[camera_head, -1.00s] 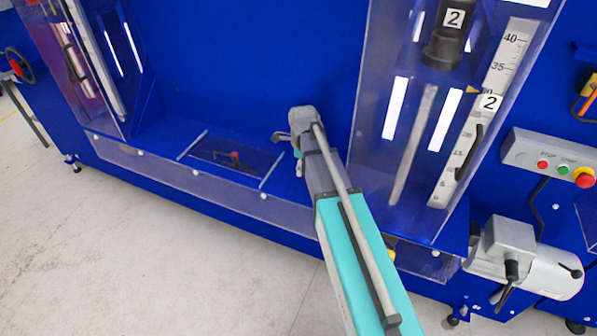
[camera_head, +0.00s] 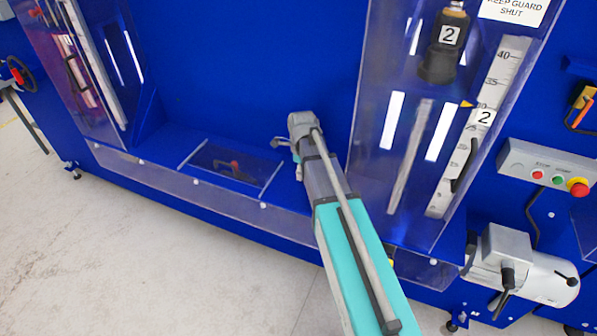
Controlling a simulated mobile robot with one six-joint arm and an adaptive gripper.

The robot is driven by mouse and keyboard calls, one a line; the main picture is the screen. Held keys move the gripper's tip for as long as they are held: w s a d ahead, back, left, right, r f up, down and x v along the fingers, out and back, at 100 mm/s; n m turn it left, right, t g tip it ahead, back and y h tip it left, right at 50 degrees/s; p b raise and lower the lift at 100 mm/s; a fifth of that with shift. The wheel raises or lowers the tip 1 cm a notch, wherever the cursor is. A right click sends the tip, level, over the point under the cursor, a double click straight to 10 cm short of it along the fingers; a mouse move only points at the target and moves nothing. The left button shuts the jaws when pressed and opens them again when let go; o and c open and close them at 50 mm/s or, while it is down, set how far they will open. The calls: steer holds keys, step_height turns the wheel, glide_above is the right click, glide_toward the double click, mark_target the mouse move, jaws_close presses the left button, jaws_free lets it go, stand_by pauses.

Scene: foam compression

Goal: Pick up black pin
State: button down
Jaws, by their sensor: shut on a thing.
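My teal and grey arm reaches up from the bottom of the view to the blue machine. My gripper (camera_head: 280,143) shows only as a small grey part at the left of the arm's grey end. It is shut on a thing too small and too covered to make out. I cannot pick out the black pin for certain. A small dark and red part (camera_head: 233,166) lies in a recess behind a clear panel, to the left of my gripper and apart from it.
The blue machine (camera_head: 250,60) fills the back. A clear guard (camera_head: 375,140) on the right covers a black cylinder (camera_head: 440,62) marked 2 and a scale (camera_head: 510,62). A control box (camera_head: 515,158) and a grey motor (camera_head: 540,275) stand farther right. The pale floor (camera_head: 130,260) is clear at lower left.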

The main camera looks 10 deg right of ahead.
steer(key=shift+r+p, duration=3.7)
steer(key=shift+r, duration=0.35)
steer(key=shift+s, duration=0.2)
